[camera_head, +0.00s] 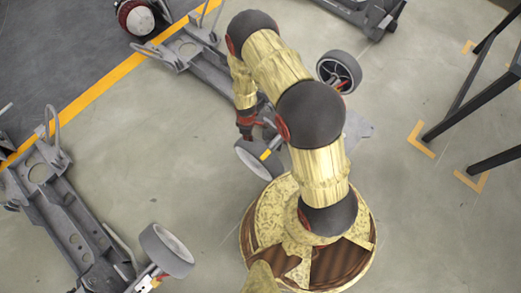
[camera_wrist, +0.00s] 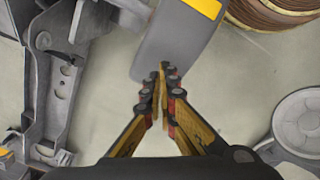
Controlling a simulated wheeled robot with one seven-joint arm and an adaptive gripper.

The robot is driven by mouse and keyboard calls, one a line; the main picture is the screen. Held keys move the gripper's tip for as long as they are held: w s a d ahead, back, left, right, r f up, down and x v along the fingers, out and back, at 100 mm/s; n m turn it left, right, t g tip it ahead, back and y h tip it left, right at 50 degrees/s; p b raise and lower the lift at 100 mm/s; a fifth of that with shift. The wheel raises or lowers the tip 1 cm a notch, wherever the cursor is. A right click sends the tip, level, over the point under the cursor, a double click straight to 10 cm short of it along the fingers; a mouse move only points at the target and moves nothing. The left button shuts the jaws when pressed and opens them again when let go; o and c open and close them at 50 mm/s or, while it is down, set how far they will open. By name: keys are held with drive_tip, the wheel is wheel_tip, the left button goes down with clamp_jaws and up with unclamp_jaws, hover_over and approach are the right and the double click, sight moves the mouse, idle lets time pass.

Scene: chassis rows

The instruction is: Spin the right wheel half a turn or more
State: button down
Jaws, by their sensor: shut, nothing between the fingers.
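A grey wheel with a yellow mark (camera_head: 256,160) is on the near side of the middle chassis in the head view, partly behind my arm. Its tread (camera_wrist: 172,48) fills the upper middle of the wrist view, with the yellow mark at the top edge. My gripper (camera_wrist: 163,68) is shut and empty, its fingertips at the lower edge of this tread. I cannot tell whether they touch it. A second wheel with a red mark (camera_head: 338,72) is on the chassis's other side. My arm hides much of the chassis between them.
The middle chassis (camera_head: 196,58) runs to the upper left. Another chassis (camera_head: 60,205) with a wheel (camera_head: 166,250) is at the left. Black frame legs (camera_head: 470,100) stand at the right. The floor between the chassis and the legs is mostly clear.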

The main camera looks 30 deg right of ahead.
drive_tip(key=shift+f, duration=0.15)
drive_tip(key=shift+f+b, duration=1.05)
drive_tip(key=shift+f, duration=0.3)
drive_tip(key=shift+s+r, duration=0.15)
drive_tip(key=s+d+p, duration=0.1)
drive_tip(key=s+d, duration=0.1)
drive_tip(key=s, duration=0.3)
drive_tip(key=s+d+p, duration=0.1)
drive_tip(key=s+d, duration=0.2)
drive_tip(key=s, duration=0.3)
drive_tip(key=s+d+p, duration=0.1)
drive_tip(key=s+d, duration=0.1)
drive_tip(key=s, duration=0.4)
drive_tip(key=shift+s+d+r+p, duration=0.15)
drive_tip(key=shift+r+p, duration=0.05)
drive_tip(key=shift+p, duration=0.15)
wheel_tip(320, 180, up, 4)
drive_tip(key=p, duration=0.2)
drive_tip(key=shift+f+p, duration=0.25)
drive_tip(key=shift+p, duration=0.15)
